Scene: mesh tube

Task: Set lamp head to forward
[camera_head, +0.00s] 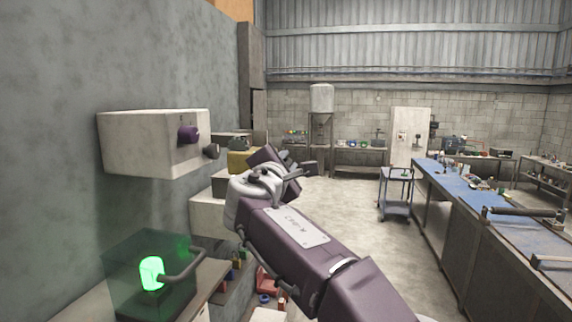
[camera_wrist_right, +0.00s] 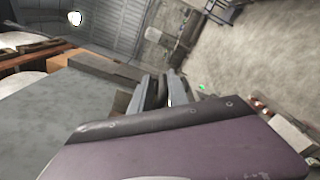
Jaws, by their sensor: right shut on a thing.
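My right gripper (camera_head: 292,174) is at the end of the purple and white arm that comes in from the bottom right. It is beside the wall shelves, and its wrist partly hides what it holds. In the right wrist view its two grey fingers (camera_wrist_right: 164,92) are shut on a small dark thing, too small and shaded to name. I cannot tell for sure which thing is the lamp head. A green glowing lamp (camera_head: 151,273) is in a see-through box at the lower left, apart from my gripper. My left gripper is not in view.
A pale wall box (camera_head: 140,140) with a purple knob (camera_head: 188,134) and a dark knob (camera_head: 211,151) juts out at the left. A grey bent handle (camera_head: 186,266) sticks out by the lamp. A long blue-topped bench (camera_head: 470,195) runs along the right.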

